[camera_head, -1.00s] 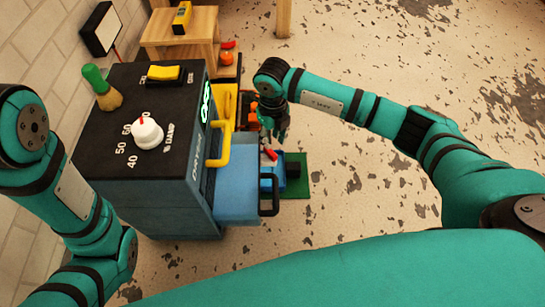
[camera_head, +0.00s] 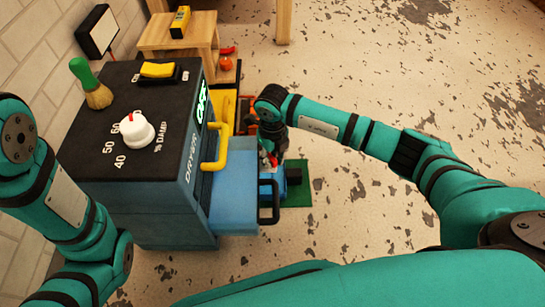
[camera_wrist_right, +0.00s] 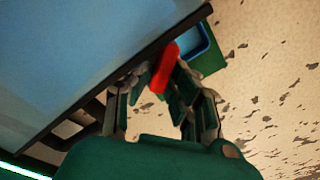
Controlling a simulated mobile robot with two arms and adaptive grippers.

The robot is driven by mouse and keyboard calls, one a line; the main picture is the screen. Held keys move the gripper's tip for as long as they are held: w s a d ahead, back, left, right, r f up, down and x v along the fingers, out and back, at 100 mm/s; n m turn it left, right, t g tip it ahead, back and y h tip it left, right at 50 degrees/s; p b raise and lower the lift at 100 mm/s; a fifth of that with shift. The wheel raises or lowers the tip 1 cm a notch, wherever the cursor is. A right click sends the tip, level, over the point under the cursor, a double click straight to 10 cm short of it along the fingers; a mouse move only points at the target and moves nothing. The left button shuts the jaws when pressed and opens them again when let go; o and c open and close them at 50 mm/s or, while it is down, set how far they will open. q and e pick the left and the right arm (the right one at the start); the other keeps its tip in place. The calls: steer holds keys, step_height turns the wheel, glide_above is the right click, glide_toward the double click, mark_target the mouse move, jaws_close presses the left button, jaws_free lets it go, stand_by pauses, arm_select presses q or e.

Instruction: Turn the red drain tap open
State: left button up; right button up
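The red drain tap (camera_head: 271,160) shows as a small red lever low on the dryer's right side, partly hidden by my right gripper. In the right wrist view the red lever (camera_wrist_right: 165,68) lies tilted between the fingertips. My right gripper (camera_head: 272,150) points down at the tap; its fingers (camera_wrist_right: 161,85) are spread on both sides of the lever. Whether a finger touches it I cannot tell. My left arm comes in at the left edge; its gripper is out of view.
The blue dryer (camera_head: 165,200) has a dark top with a white dial (camera_head: 136,132) and a green-handled brush (camera_head: 91,84). A yellow handle (camera_head: 217,150) and a black handle (camera_head: 270,204) stick out near my right gripper. A blue tray (camera_wrist_right: 203,50) sits on a green mat (camera_head: 298,190). Floor at right is clear.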

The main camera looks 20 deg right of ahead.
jaws_close()
steer(key=shift+d+r+n+p, duration=0.1)
steer(key=shift+r+n+p, duration=0.05)
steer(key=shift+n+p, duration=0.7)
steer(key=n, duration=0.3)
steer(key=shift+w+d+p, duration=0.15)
steer(key=shift+p, duration=0.25)
steer(key=n, duration=0.2)
steer(key=n+p, duration=0.1)
steer(key=n, duration=0.2)
steer(key=shift+w+d, duration=0.1)
steer(key=shift+w, duration=0.1)
steer(key=shift+n, duration=0.25)
steer(key=o, duration=0.5)
jaws_free()
steer(key=shift+o, duration=0.2)
